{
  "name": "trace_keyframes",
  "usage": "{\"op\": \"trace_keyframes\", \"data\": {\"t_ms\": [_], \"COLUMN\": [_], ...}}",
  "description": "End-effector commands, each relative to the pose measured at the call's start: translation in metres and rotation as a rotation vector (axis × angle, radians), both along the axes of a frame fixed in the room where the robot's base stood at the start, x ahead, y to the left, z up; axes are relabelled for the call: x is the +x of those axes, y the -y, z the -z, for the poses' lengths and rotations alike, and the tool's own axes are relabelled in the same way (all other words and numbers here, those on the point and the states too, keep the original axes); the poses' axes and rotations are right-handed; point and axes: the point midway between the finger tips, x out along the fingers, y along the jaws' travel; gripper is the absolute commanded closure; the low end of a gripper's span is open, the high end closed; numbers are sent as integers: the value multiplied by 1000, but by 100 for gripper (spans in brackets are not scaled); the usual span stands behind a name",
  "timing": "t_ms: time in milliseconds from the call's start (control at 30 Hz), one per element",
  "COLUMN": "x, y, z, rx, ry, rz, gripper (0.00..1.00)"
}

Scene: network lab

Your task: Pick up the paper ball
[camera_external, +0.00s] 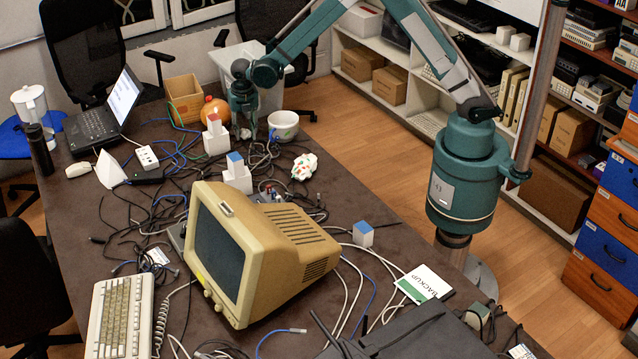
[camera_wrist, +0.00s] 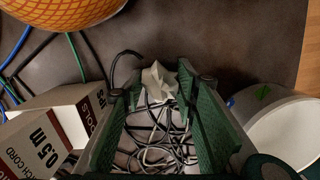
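A small white crumpled paper ball (camera_wrist: 160,82) shows in the wrist view, between the tips of my gripper's two green fingers. My gripper (camera_wrist: 158,92) is open, with a wide gap between the fingers. The ball is close to both fingertips; I cannot tell whether it touches either. In the external view my gripper (camera_external: 245,132) points down at the far part of the dark table (camera_external: 340,215), just left of a white bowl. The ball is too small there to make out clearly.
The white bowl (camera_wrist: 285,130) stands close on the right. White boxes (camera_wrist: 62,115) and an orange round object (camera_wrist: 60,20) are on the left. Tangled cables (camera_wrist: 155,140) lie under the fingers. A white crumpled item with coloured spots (camera_external: 304,167) and a beige monitor (camera_external: 270,250) are nearer the camera.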

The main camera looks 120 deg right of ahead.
Motion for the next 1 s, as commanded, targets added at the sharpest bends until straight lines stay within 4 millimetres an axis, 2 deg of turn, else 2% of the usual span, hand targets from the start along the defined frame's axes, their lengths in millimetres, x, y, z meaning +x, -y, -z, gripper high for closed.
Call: {"op": "trace_keyframes", "data": {"t_ms": [267,467,1000], "x": [0,0,0], "y": [0,0,0], "z": [-2,-15,-89], "rx": [0,0,0], "ry": [0,0,0], "rz": [0,0,0], "gripper": [74,74,74]}}
